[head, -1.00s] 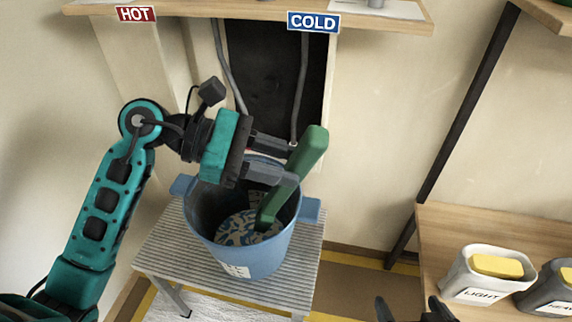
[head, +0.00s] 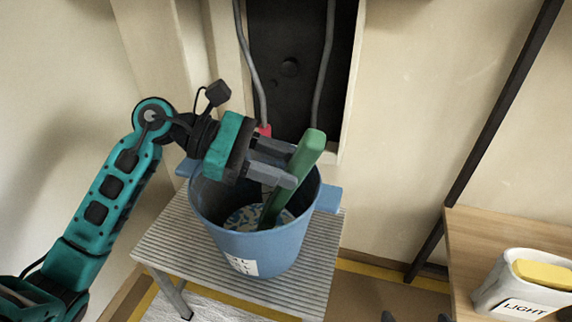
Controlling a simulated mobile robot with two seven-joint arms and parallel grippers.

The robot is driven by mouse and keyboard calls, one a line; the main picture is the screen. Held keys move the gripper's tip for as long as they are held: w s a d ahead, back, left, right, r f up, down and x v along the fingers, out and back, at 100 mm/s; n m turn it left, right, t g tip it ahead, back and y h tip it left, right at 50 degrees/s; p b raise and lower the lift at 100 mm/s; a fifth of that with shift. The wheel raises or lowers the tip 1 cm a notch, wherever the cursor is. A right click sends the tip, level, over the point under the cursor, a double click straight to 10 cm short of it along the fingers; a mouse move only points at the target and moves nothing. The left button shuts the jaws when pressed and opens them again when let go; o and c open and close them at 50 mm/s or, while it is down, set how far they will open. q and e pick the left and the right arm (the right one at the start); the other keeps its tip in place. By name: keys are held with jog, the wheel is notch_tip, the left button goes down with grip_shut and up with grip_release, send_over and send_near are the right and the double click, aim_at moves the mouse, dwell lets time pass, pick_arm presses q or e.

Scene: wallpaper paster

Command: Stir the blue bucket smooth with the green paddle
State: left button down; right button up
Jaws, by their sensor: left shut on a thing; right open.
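The blue bucket (head: 262,250) stands upright on a grey slatted stool, with side handles and a white label on its front. Inside, a pale and blue patchy, unevenly mixed content shows at the bottom. The green paddle (head: 305,155) stands tilted in the bucket, its top above the rim and its lower end down at the content. My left gripper (head: 290,168) is shut on the green paddle above the bucket's rim. Of my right gripper (head: 415,317), only the dark fingertips show at the bottom edge; they are apart and empty.
The grey stool (head: 170,245) has bare slats around the bucket. A wooden shelf (head: 490,235) at the right holds a white tub labelled LIGHT (head: 515,290) with a yellow thing in its top. A recess with pipes (head: 290,65) is behind the bucket.

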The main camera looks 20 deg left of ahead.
aim_at(277, 190)
pick_arm(q)
jog(key=shift+w+a+f, duration=0.1)
jog(key=shift+a+f, duration=0.1)
jog(key=shift+f, duration=0.2)
jog(key=shift+w+a+f, duration=0.1)
jog(key=shift+a+f, duration=0.05)
jog(key=shift+f, duration=0.25)
jog(key=f, duration=0.2)
jog(key=a+f, duration=0.1)
jog(key=shift+w+a+f, duration=0.1)
jog(key=shift+w, duration=0.2)
jog(key=shift+w+a+f, duration=0.15)
jog(key=shift+a+f, duration=0.1)
jog(key=shift+f, duration=0.45)
jog(key=shift+w+a+f, duration=0.1)
jog(key=shift+a+f, duration=0.15)
jog(key=shift+f, duration=0.4)
pick_arm(e)
jog(key=shift+d+r, duration=0.1)
jog(key=shift+d, duration=0.05)
pick_arm(q)
jog(key=shift+w, duration=0.1)
